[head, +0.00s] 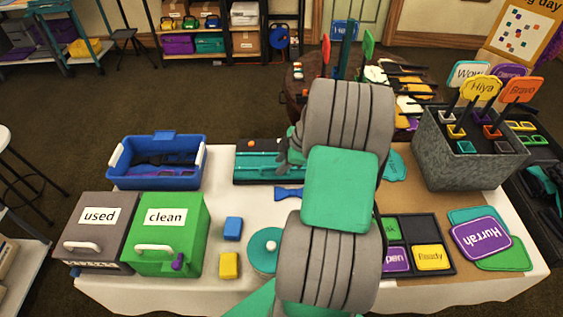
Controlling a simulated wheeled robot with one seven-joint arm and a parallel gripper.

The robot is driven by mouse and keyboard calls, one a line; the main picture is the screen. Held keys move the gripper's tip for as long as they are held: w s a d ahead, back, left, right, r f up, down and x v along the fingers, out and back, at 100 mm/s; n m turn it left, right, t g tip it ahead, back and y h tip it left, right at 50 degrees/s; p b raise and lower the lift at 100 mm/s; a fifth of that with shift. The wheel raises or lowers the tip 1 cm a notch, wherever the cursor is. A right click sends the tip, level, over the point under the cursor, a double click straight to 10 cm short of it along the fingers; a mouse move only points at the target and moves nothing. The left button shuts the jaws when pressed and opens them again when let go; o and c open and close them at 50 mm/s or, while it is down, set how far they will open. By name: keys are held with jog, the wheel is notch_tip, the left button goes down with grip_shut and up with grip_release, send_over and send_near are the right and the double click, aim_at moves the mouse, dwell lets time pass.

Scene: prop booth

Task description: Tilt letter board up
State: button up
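A flat dark board with teal slats (256,166) lies at the back middle of the white-covered table in the head view. It looks like the letter board and appears to lie flat. A small orange knob (251,143) shows at its far edge. My arm comes from the front and covers the board's right part. My gripper (284,155) is at the board's right side, over or against it. I cannot tell whether it touches the board. Its fingers are small and partly hidden by my arm, so its opening is unclear.
A blue bin (128,176) stands left of the board. Grey "used" (97,240) and green "clean" (172,240) boxes stand at front left. A dark sign tray (450,271) and a grey sign holder (460,165) are at right.

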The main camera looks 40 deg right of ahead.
grip_shut()
dwell(0.3)
dwell(1.1)
